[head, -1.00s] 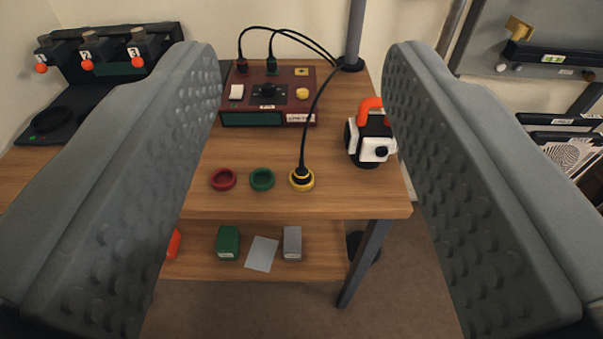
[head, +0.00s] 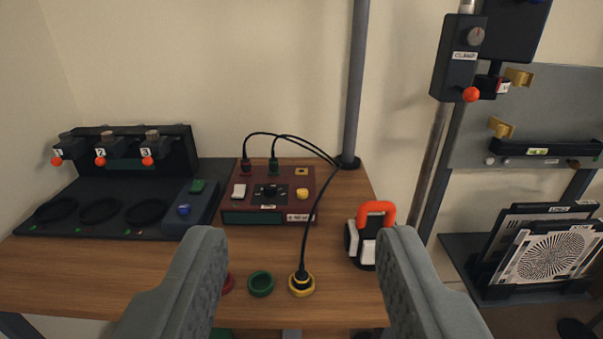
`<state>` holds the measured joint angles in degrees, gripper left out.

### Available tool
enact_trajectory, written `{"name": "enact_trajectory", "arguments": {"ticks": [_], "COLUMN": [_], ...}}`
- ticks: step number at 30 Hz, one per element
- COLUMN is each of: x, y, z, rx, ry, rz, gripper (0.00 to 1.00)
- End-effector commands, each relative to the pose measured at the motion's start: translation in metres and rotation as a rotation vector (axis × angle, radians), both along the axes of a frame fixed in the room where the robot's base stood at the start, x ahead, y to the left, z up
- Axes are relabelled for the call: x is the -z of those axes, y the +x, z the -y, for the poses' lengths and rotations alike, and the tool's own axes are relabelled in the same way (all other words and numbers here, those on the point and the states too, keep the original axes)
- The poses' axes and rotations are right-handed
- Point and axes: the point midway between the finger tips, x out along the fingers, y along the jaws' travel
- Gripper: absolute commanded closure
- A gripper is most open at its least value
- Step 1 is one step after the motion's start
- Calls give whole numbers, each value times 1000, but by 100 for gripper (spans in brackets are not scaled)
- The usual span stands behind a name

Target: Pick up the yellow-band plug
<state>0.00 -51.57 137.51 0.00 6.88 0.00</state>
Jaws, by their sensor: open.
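The yellow-band plug (head: 301,278) is black with a yellow band and stands upright in the yellow ring (head: 302,291) near the table's front edge. Its black cable (head: 310,225) rises and runs back to the other cables above the red box (head: 268,191). My gripper (head: 302,245) is open and empty. Its two grey fingers stand apart in the foreground, and the plug shows in the gap between them, farther away. I cannot tell the exact distance.
A green ring (head: 261,283) and a partly hidden red ring (head: 229,283) sit left of the plug. A white-and-black device with an orange handle (head: 376,211) stands to the right, partly behind the right finger. A grey pole (head: 356,90) rises behind. Bare tabletop (head: 345,285) lies right of the plug.

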Motion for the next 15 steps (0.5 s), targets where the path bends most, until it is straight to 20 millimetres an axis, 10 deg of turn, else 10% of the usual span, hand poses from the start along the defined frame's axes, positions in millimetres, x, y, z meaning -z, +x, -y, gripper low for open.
{"name": "enact_trajectory", "arguments": {"ticks": [15], "x": [2], "y": [14], "z": [0], "rx": [1], "ry": [14], "rz": [-57], "gripper": [52]}}
